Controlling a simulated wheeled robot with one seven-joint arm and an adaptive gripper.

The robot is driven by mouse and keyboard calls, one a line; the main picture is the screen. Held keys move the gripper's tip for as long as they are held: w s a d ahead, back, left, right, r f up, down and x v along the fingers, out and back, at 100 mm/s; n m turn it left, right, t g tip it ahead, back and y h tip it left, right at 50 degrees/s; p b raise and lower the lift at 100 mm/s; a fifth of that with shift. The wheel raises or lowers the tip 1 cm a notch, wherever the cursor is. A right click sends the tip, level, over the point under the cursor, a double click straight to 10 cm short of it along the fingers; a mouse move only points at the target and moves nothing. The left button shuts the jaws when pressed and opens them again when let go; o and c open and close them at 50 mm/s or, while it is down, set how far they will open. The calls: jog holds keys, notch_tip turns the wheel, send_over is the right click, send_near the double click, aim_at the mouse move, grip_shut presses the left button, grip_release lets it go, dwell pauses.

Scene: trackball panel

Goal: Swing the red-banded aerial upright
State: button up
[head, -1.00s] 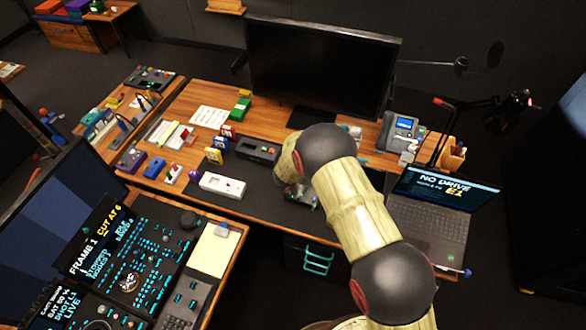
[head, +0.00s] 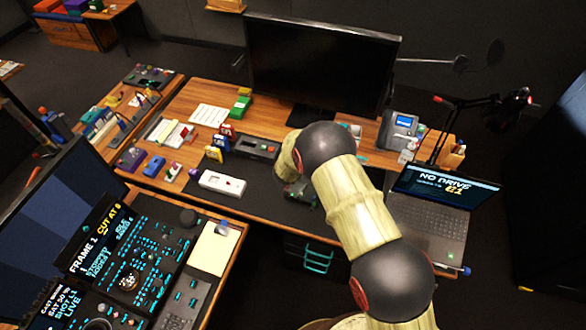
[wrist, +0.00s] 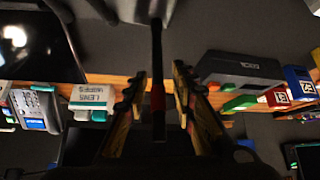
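The aerial is a dark rod with a red band (wrist: 157,97), upright in the middle of the wrist picture. Its upper part in that picture reaches a grey fitting (wrist: 150,10). My gripper (wrist: 158,108) is open, with one finger on each side of the rod near the red band. A gap shows between the rod and each finger, so they look apart from it. In the head view my arm hides the aerial, and only a small part of my gripper (head: 298,190) shows above the dark desk mat. The aerial's tilt cannot be told from these views.
A white device (head: 222,182) and a black box (head: 257,147) stand left of my gripper. A large monitor (head: 320,65) stands behind. A desk phone (head: 400,130) and a laptop (head: 435,205) are to the right. The mat's front (head: 270,212) is clear.

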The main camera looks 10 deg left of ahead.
jog(key=v, duration=1.2)
dwell(0.3)
